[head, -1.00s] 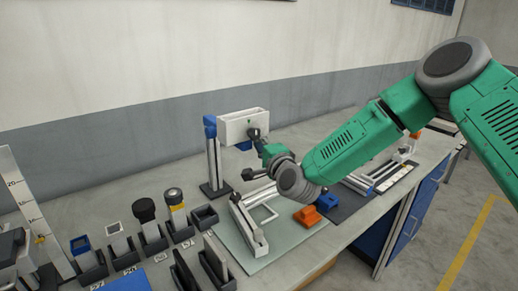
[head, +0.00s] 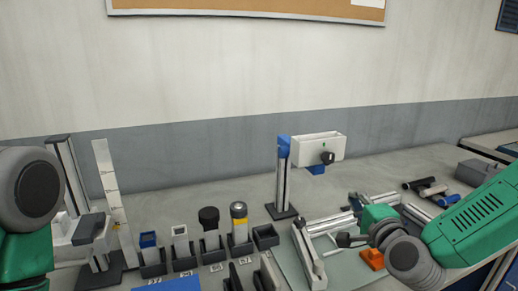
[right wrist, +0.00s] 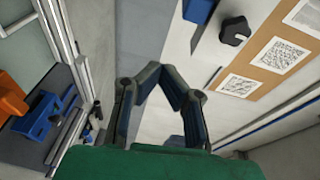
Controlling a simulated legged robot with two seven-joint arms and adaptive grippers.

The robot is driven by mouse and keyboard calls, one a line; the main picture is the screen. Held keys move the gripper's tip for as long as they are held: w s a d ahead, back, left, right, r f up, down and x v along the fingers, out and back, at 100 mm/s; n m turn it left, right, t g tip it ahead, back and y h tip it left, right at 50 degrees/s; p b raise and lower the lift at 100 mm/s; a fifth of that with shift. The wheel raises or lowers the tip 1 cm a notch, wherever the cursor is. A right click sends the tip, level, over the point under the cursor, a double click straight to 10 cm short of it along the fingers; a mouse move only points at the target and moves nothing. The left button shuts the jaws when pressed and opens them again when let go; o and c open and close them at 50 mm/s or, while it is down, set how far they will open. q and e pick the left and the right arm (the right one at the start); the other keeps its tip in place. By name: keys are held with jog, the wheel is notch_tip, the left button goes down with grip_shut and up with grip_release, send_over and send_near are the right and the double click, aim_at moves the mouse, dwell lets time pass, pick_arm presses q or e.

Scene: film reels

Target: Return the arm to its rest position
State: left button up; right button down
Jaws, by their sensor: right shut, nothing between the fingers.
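My right arm (head: 470,220), green with grey joints, comes in from the right in the head view. My right gripper (head: 345,240) is low over the bench, in front of and below the white box on its post. It is shut and empty. In the right wrist view, the dark fingers of this gripper (right wrist: 172,72) meet at the tips with nothing between them. A green and grey part of my left arm (head: 28,200) shows at the left edge of the head view; its gripper is not in view.
A white box (head: 308,148) with a dark knob (head: 328,157) stands on a post behind the gripper. A white rail fixture (head: 310,255) and an orange block (head: 372,259) are close by. Several small holders line the front left. A ruler (head: 112,195) stands at left.

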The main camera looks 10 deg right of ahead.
jog(key=s+a+f+n+g+y, duration=0.15)
jog(key=s+f+n+g, duration=0.25)
jog(key=s+f, duration=0.4)
jog(key=s+a+f+n+g, duration=0.25)
jog(key=s+f, duration=0.35)
jog(key=f, duration=0.3)
jog(key=s+a+f+n+g, duration=0.2)
jog(key=s+f+n+g, duration=0.25)
jog(key=s+f, duration=0.35)
jog(key=s+d+f+n+g+h, duration=0.1)
jog(key=s+d+f+n+g, duration=0.25)
jog(key=s, duration=0.55)
jog(key=s+d+f+n+g+h, duration=0.1)
jog(key=s+d+f+n+g, duration=0.3)
jog(key=s, duration=0.5)
pick_arm(q)
notch_tip(320, 180, down, 8)
jog(key=b, duration=0.8)
jog(key=shift+d+f+b, duration=0.2)
jog(key=shift+d+b, duration=0.1)
jog(key=shift+d, duration=0.05)
pick_arm(e)
jog(key=w+f+t, duration=0.1)
jog(key=w+f, duration=0.2)
jog(key=f, duration=0.4)
jog(key=shift+w+a+f+t, duration=0.15)
jog(key=shift+a+t, duration=0.2)
jog(key=shift+a, duration=0.1)
